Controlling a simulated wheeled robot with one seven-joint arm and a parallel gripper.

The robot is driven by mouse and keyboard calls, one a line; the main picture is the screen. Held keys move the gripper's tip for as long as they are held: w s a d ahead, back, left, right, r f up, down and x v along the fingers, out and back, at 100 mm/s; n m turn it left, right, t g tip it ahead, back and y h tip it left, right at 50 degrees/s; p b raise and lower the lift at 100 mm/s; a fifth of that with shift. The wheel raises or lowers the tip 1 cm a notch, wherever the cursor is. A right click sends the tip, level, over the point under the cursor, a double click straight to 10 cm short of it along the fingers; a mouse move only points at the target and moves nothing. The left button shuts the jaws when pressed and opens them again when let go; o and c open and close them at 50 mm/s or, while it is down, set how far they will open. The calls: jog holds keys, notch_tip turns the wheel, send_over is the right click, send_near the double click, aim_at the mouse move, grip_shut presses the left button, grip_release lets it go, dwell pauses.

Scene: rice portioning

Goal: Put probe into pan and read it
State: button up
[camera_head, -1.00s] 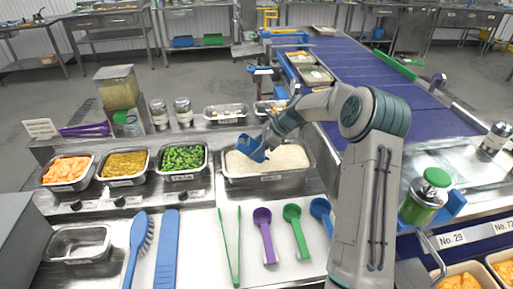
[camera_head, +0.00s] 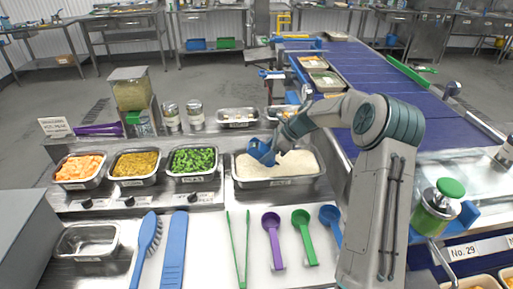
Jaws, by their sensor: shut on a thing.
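A long steel pan of white rice (camera_head: 240,182) stands at the centre of the back row on the counter. My gripper (camera_head: 262,153), at the end of the grey arm reaching in from the right, is over the left half of this pan. It is shut on a small blue thing, taken as the probe. The probe's thin tip cannot be made out, so I cannot tell whether it touches the rice. My wrist hides part of the pan's back rim.
Pans of carrots (camera_head: 80,170), yellow food (camera_head: 135,165) and peas (camera_head: 193,162) stand left of the rice. A brush (camera_head: 148,240), tongs (camera_head: 238,245) and scoops (camera_head: 272,238) lie in front. A blue conveyor (camera_head: 365,90) runs behind; a green-lidded container (camera_head: 438,208) stands right.

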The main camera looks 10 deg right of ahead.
aim_at(267, 151)
dwell(0.5)
notch_tip(267, 151, up, 10)
jog(key=p, duration=0.7)
jog(key=shift+f+p, duration=0.1)
jog(key=shift+p, duration=0.3)
jog(key=shift+f, duration=0.1)
